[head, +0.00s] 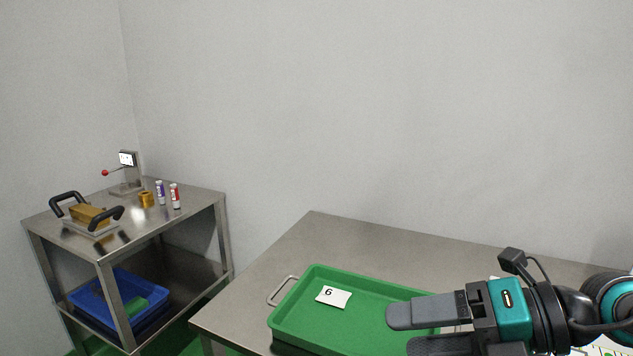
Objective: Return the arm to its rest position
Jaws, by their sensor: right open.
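My right gripper (398,331) comes in from the right edge, above the right part of a green tray (301,276). Its grey fingers are apart, with nothing seen between them; the lower finger is cut off by the bottom edge. The tray lies on a steel table and holds a white card marked 6 (333,296). The gripper is to the right of the card, apart from it. My left gripper is not in view.
The steel table (350,233) has free room behind the tray. A steel side cart (205,197) at left bears a handled brown block (90,214), a brass ring (146,199), two small tubes (175,197) and a red-knobbed lever device (128,172). A blue crate (84,299) sits on its lower shelf.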

